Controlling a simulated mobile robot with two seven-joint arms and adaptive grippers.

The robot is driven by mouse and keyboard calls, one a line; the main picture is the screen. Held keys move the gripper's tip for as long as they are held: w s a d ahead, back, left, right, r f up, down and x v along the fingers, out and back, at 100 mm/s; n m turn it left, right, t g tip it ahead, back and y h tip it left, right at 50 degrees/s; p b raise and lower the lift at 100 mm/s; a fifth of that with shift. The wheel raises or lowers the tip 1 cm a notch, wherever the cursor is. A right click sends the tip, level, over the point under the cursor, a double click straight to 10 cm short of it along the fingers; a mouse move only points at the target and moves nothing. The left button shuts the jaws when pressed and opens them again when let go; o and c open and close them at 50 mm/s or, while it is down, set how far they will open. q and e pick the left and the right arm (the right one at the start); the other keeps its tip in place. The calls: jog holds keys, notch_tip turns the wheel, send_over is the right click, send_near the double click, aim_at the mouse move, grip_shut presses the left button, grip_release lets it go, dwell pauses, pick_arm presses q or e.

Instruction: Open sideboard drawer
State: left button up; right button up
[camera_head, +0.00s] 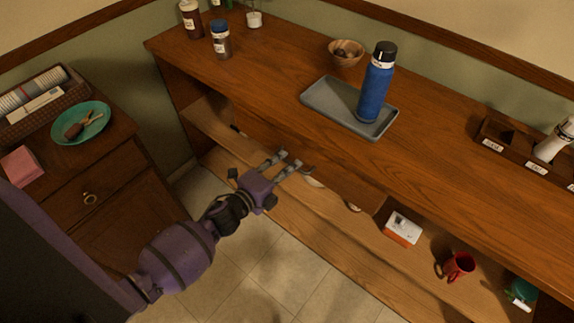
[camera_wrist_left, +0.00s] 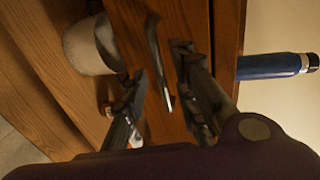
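The wooden sideboard (camera_head: 430,160) runs across the head view. Its drawer front (camera_head: 345,187) sits under the top and looks closed. A dark bar handle (camera_head: 307,169) is on that front, partly covered by my gripper. My left gripper (camera_head: 291,160) is in front of the drawer with its two fingers apart. In the left wrist view, the handle (camera_wrist_left: 158,60) lies between the spread fingers of my left gripper (camera_wrist_left: 160,85), nearer the right finger. I cannot tell whether either finger touches it. My right gripper is not in view.
On the sideboard top stand a blue bottle (camera_head: 375,88) on a grey tray (camera_head: 318,100), a wooden bowl (camera_head: 346,53) and jars. The lower shelf holds a red mug (camera_head: 459,265) and a small box (camera_head: 402,229). A small cabinet (camera_head: 120,210) stands left; tiled floor is clear.

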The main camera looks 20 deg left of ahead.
pick_arm(q)
jog(key=shift+w+d+f, duration=0.1)
jog(key=shift+w+d, duration=0.1)
jog(key=shift+w, duration=0.2)
grip_shut()
jog(key=shift+s, duration=0.15)
jog(key=f+v, duration=0.3)
jog(key=v, duration=1.1)
jog(key=s+f+v, duration=0.1)
jog(key=f+v, duration=0.2)
jog(key=v, duration=1.1)
jog(key=shift+s+a, duration=0.25)
jog(key=shift+s, duration=0.1)
jog(key=shift+f, duration=0.1)
